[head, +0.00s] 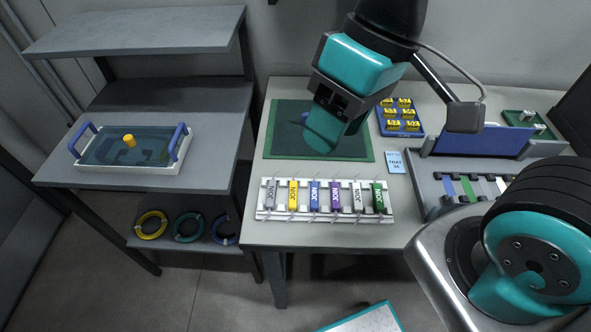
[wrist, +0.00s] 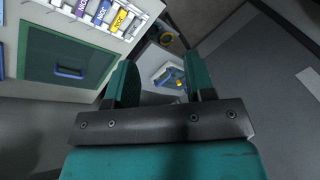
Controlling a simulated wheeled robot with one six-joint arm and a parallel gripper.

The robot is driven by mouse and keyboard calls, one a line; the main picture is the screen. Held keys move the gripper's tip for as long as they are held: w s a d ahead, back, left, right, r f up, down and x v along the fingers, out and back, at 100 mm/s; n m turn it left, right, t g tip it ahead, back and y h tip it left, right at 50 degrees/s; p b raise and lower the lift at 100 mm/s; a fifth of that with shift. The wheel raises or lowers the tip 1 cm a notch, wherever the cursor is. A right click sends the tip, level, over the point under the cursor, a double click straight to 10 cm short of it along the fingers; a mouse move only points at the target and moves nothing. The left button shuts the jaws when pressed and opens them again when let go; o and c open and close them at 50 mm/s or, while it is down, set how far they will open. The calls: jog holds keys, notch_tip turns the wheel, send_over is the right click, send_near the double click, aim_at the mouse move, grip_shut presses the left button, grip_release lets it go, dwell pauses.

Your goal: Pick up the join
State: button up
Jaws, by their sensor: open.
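A white rack (head: 325,213) at the table's front left holds several upright coloured pieces with printed labels: grey, yellow (head: 293,195), blue, purple, white and green (head: 378,197). The rack's near pieces also show at the top left of the wrist view, with a yellow one (wrist: 119,20). My gripper (head: 327,132) is above the dark green mat (head: 281,140), behind the rack. In the wrist view its two teal fingers (wrist: 162,80) stand apart with nothing between them.
A blue object (wrist: 69,73) lies on the mat, mostly hidden by my gripper in the head view. A blue tray with yellow pieces (head: 401,117), a blue card (head: 395,162) and a grey machine (head: 470,165) stand right. A blue-handled tray (head: 112,166) sits on the left shelf.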

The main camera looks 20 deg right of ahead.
jog(key=w+a+f+m+h+b, duration=0.2)
jog(key=w+f+m, duration=0.25)
jog(key=w, duration=0.25)
jog(key=m+h+b, duration=0.2)
jog(key=m+b, duration=0.1)
jog(key=m, duration=0.3)
send_over(271, 193)
jog(key=f, duration=1.7)
jog(key=shift+w+f, duration=0.2)
jog(key=shift+w, duration=0.15)
jog(key=shift+s+f+p, duration=0.15)
jog(key=shift+f+p, duration=0.05)
jog(key=shift+f, duration=1.3)
jog(key=shift+s+f+p, duration=0.15)
jog(key=shift+f, duration=1.35)
grip_shut()
